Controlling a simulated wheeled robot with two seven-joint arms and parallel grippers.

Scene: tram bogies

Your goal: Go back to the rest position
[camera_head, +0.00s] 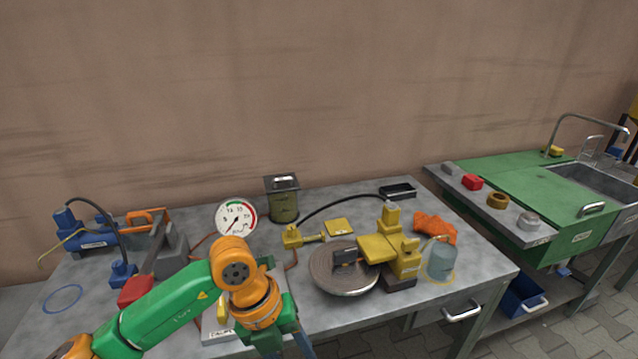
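My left arm, green and orange, comes in from the lower left over the front of the grey workbench (388,290). Its wrist bends down near the bench's front edge. My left gripper (287,345) points down at the bottom edge of the picture. Its fingertips are cut off, so I cannot tell whether it is open or shut, and no held object shows. My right arm and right gripper are not in view.
Near the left arm are a pressure gauge (236,219), a red-ended grey vise-like tool (137,290) and a round metal disc (330,281) beside a yellow device (378,248). A glass jar (441,262) stands at right. A green sink bench (545,190) stands further right.

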